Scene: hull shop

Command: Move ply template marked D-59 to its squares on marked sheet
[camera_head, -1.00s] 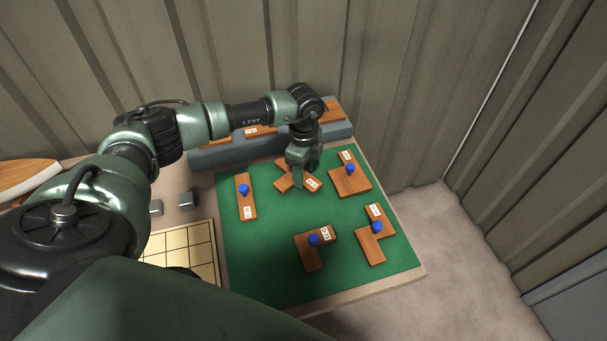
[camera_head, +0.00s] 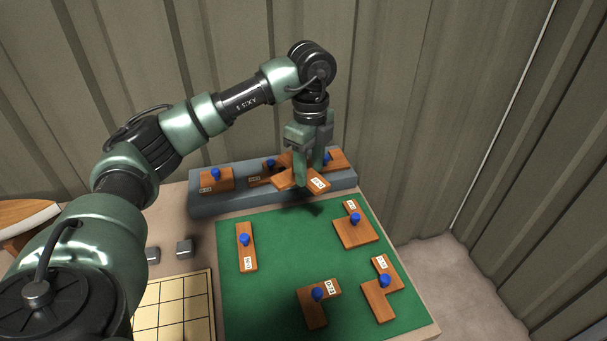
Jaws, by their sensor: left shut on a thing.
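My left gripper (camera_head: 306,176) is shut on a wooden ply template (camera_head: 318,184) and holds it up above the back edge of the green mat. The template carries a white label too small to read surely, and the gripper hides its knob and middle. The marked sheet (camera_head: 172,312), pale with a dark grid of squares, lies at the lower left; my arm covers its left part and the frame cuts its bottom. I cannot tell from the labels which template is D-59. My right gripper is not in view.
A green mat (camera_head: 275,272) holds several wooden templates with blue knobs. A grey rack (camera_head: 235,203) behind it carries more templates. Two small grey blocks (camera_head: 184,247) sit left of the mat. A corrugated wall stands close behind the rack.

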